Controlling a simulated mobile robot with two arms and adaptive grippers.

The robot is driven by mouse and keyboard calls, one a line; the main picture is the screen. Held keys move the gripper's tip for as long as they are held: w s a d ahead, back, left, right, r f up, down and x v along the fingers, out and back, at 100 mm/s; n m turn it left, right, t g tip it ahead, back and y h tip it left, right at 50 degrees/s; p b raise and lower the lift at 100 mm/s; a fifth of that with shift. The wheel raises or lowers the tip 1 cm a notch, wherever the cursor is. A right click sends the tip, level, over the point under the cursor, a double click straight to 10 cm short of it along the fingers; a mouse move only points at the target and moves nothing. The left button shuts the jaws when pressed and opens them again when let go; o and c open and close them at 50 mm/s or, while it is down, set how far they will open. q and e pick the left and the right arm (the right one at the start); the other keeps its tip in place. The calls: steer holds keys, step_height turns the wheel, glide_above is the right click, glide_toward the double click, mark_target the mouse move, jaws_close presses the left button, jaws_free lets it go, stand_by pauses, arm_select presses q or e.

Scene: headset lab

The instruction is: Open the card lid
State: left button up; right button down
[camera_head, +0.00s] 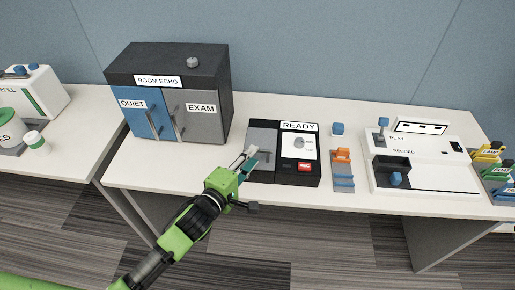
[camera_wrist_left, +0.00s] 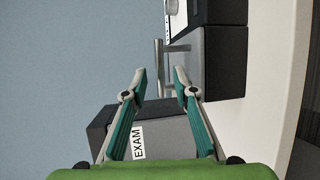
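The card lid appears to be the grey panel (camera_head: 263,135) on the left part of the black READY unit (camera_head: 299,170). It looks shut. In the left wrist view the grey panel (camera_wrist_left: 222,62) carries a pale bar handle (camera_wrist_left: 158,66). My left gripper (camera_head: 247,158) is at the front left of this panel. In the left wrist view my left gripper (camera_wrist_left: 160,76) is open, its fingertips apart with the handle showing in the gap ahead. I cannot tell whether a finger touches the handle. My right gripper is not in view.
The ROOM ECHO cabinet (camera_head: 167,65) with blue QUIET and grey EXAM doors stands close to the left of the gripper. An orange and blue holder (camera_head: 343,170) and a white PLAY/RECORD unit (camera_head: 425,165) are to the right. The front strip of white table (camera_head: 150,178) is clear.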

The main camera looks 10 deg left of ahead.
arm_select(q)
steer(key=shift+x, duration=2.25)
jaws_close()
